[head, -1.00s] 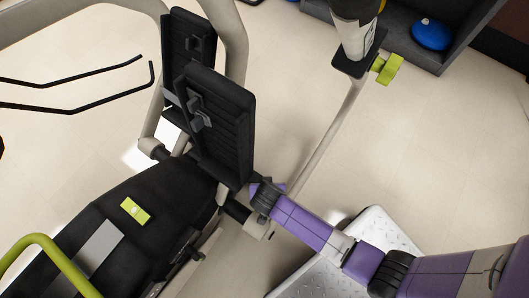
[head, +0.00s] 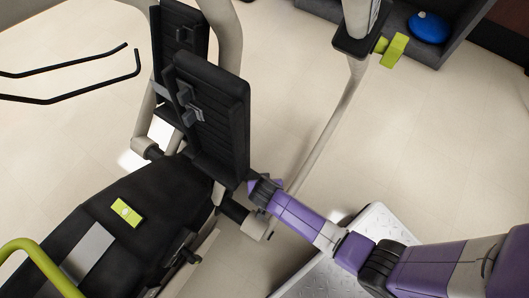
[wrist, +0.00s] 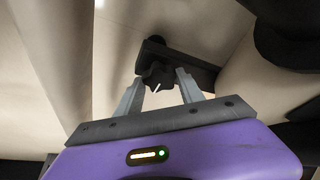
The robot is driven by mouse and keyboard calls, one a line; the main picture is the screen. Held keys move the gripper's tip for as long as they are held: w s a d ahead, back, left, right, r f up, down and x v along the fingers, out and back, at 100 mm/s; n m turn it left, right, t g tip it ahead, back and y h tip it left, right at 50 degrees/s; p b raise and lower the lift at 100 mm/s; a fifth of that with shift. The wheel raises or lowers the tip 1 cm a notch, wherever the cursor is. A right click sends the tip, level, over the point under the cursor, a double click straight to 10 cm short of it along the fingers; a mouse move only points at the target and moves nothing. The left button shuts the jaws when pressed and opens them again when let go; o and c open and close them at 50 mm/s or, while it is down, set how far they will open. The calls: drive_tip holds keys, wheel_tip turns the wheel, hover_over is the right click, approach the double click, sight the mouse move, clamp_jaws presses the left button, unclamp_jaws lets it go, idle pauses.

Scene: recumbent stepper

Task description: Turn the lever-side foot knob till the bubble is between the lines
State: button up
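A black lobed foot knob (wrist: 156,73) with a white mark shows in the wrist view, at the end of a dark bar. My gripper (wrist: 160,90) is open, its two grey fingers apart. The knob lies just ahead of the fingertips, roughly between them; I cannot tell whether they touch it. In the head view my gripper (head: 262,190) reaches low beside the black pedal, and the knob is not clearly seen there. A yellow-green level (head: 126,213) with a small pale round vial lies on the black housing. Its bubble and lines are too small to read.
A black pedal (head: 208,115) stands close to my gripper. A yellow-green lever (head: 42,266) curves at lower left. A metal tread plate (head: 348,262) lies below my arm. A post with a yellow-green handle (head: 395,50) stands behind. Pale floor (head: 440,150) is open at right.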

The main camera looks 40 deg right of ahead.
drive_tip(key=shift+c, duration=1.4)
drive_tip(key=shift+o, duration=0.2)
drive_tip(key=shift+n+p, duration=0.3)
drive_tip(key=shift+p, duration=0.1)
